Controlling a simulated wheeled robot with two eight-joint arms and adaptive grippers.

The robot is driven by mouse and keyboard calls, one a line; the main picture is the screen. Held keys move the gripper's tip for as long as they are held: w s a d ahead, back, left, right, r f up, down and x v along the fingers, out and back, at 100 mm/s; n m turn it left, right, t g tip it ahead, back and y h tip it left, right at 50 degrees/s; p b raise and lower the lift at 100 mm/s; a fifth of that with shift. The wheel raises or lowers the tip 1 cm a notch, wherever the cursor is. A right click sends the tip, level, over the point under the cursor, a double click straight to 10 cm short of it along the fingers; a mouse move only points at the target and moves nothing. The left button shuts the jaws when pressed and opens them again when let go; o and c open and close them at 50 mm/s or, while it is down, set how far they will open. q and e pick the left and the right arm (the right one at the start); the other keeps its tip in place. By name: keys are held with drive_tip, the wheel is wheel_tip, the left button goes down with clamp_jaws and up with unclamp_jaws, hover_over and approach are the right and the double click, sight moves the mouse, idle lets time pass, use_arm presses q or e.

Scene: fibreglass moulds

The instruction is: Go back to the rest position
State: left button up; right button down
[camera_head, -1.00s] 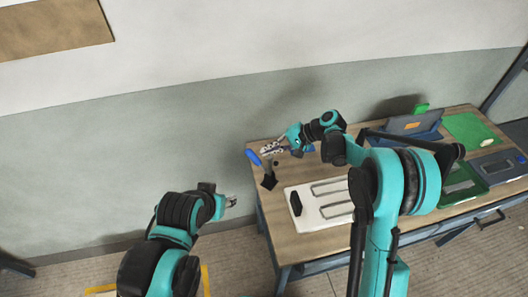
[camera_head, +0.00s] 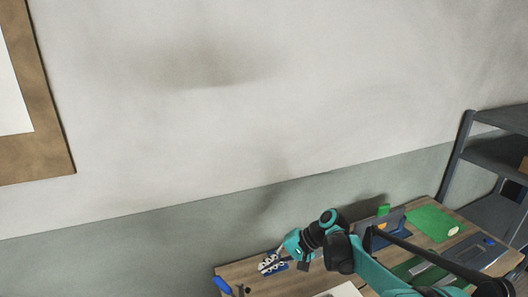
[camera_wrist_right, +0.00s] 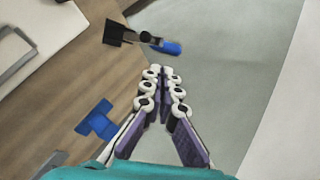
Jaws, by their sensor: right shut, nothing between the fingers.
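My right gripper (camera_head: 272,263) reaches over the left part of the wooden table (camera_head: 297,284) in the head view. In the right wrist view my right gripper (camera_wrist_right: 163,72) has its fingertips together, with nothing between them. It hangs over the table's edge, above the table and apart from the things on it. My left gripper and arm are not in the head view.
A blue-handled tool with a black head (camera_wrist_right: 118,33) lies near the table edge. A blue piece (camera_wrist_right: 97,120) lies on the wood. A white board (camera_wrist_right: 40,25) is at upper left. A green mat (camera_head: 432,222) lies at the table's right. A dark shelf (camera_head: 490,160) stands beyond.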

drive_tip(key=s+d+f+n+t+h+b, duration=0.1)
drive_tip(key=s+d+f+t+h+b, duration=0.2)
drive_tip(key=s+d, duration=0.5)
drive_tip(key=s+d+f+n+t+h+b, duration=0.2)
drive_tip(key=s+d+h, duration=0.4)
drive_tip(key=s, duration=1)
drive_tip(key=d+f+t+b, duration=0.1)
drive_tip(key=d, duration=0.2)
drive_tip(key=shift+f+t+b, duration=0.35)
drive_tip(key=shift+t+b, duration=0.05)
drive_tip(key=shift+s, duration=0.1)
